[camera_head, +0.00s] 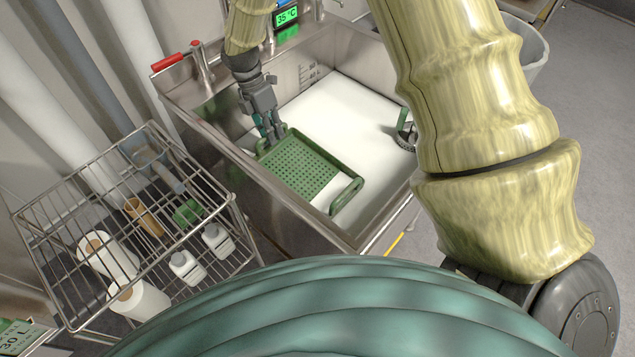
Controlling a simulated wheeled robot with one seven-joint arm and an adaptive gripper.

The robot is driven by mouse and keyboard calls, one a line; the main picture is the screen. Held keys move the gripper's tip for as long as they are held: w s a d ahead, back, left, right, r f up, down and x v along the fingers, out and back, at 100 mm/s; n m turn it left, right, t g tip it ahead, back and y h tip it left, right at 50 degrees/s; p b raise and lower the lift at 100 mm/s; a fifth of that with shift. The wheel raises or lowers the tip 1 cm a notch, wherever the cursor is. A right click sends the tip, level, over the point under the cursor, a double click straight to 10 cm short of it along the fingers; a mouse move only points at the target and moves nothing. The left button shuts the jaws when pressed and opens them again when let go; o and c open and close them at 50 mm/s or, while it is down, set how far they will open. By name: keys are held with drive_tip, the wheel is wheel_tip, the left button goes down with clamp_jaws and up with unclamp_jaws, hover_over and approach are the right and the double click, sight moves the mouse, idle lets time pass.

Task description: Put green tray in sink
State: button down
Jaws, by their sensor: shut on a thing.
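The green tray (303,166) is a flat perforated tray with raised handles at two ends. It is inside the outline of the steel sink (270,208), over the white surface that fills the basin. My gripper (272,136) points down and is shut on the tray's far-left handle. The tray looks slightly tilted, and I cannot tell whether it touches the white surface. My arm comes down from the top of the view and hides part of the sink's back edge.
A wire rack (130,225) with paper rolls, bottles and a brush stands left of the sink. A green-handled item (405,130) is at the basin's right side. A red-handled tap (168,62) and a display reading 35 °C (287,16) are at the back. A grey bin (527,48) stands right.

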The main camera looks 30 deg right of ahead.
drive_tip(key=shift+f+b, duration=0.5)
drive_tip(key=shift+f, duration=0.5)
wheel_tip(320, 180, down, 10)
drive_tip(key=shift+r, duration=0.2)
drive_tip(key=c, duration=1.5)
unclamp_jaws()
drive_tip(key=v, duration=1.2)
